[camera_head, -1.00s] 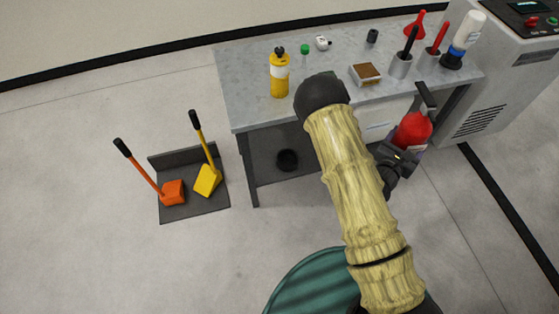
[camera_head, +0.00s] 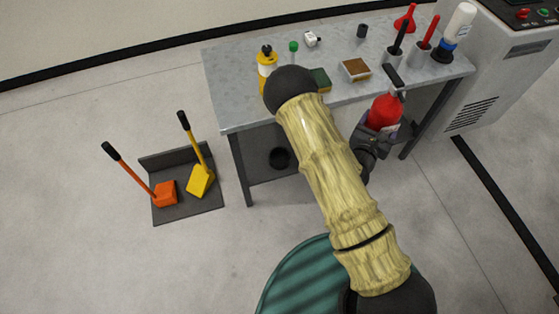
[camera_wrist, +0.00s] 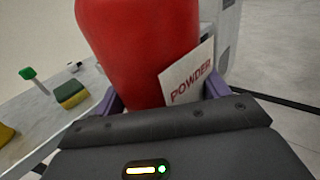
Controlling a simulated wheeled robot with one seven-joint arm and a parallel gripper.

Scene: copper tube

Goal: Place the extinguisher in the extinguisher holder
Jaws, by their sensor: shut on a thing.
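The red extinguisher (camera_head: 382,112) with a black top is in my gripper (camera_head: 372,141), in front of the table's right part in the head view. It looks roughly upright. In the wrist view, the extinguisher's red body (camera_wrist: 140,45) with a white "POWDER" label fills the middle, between the purple fingers of my gripper (camera_wrist: 163,98). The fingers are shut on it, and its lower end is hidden.
The grey table (camera_head: 235,105) holds a yellow bottle (camera_head: 266,66), a green-yellow sponge (camera_head: 320,80), a small box (camera_head: 355,69) and tool cups. A grey machine (camera_head: 510,70) stands at right. A dustpan stand (camera_head: 190,212) is at left. A green round top (camera_head: 290,285) is in front.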

